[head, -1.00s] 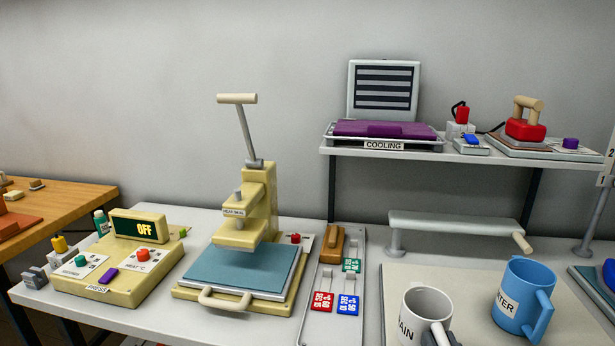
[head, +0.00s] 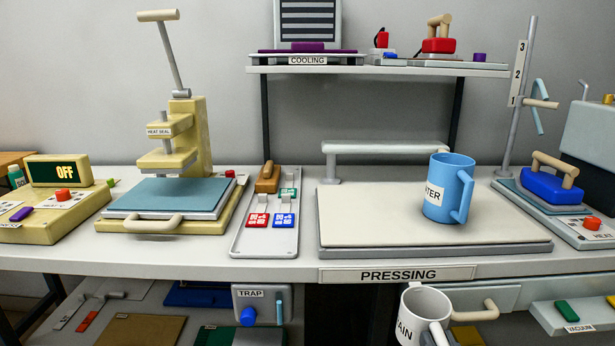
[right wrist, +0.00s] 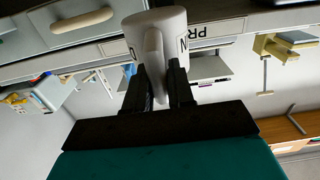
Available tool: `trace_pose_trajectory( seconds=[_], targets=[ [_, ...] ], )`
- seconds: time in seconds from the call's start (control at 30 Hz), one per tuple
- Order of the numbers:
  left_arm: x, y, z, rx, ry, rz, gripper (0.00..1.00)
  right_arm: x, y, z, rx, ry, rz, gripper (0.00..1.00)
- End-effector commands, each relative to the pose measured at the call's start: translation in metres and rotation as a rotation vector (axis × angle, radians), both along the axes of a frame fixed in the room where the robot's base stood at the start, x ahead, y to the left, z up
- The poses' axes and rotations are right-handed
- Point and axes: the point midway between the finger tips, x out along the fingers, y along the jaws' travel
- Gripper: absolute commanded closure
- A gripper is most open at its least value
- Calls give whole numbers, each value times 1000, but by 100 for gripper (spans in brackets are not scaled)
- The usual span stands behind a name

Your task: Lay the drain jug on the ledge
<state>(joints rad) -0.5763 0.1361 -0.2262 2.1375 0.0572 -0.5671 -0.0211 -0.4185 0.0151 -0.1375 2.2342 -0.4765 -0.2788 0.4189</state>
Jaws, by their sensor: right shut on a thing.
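The drain jug (head: 412,308) is a white mug, its label partly hidden so that "AIN" shows. It is held upright in front of the bench's front edge, low in the head view. My right gripper (head: 437,340) is shut on its handle; only a bit of it shows there. In the right wrist view the jug (right wrist: 170,19) appears inverted, with its handle between the dark fingers of the gripper (right wrist: 160,85). I cannot tell surely which surface is the ledge; a raised shelf (head: 385,70) labelled COOLING stands at the back. My left gripper is not in view.
A blue jug (head: 440,205) stands on the pale pressing board (head: 360,215). A low grey arm (head: 385,148) spans behind it. A heat press (head: 165,195) and a tray of tags (head: 267,240) sit left. A blue iron (head: 548,185) is right. Drawers hang below.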

Motion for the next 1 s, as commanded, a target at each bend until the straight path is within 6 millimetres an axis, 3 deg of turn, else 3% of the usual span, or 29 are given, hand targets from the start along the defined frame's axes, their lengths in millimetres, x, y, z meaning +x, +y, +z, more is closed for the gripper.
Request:
trace_pose_trajectory(
  seconds=[0.03, 0.23, 1.0],
  targets=[
    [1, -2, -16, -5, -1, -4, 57, 0, -1, -19, 2, -3, -2, 100],
    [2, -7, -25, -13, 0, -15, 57, 0, -1, -37, 1, -8, -5, 100],
    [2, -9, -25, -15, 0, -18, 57, 0, -1, -38, 0, -9, -5, 100]
  ],
)
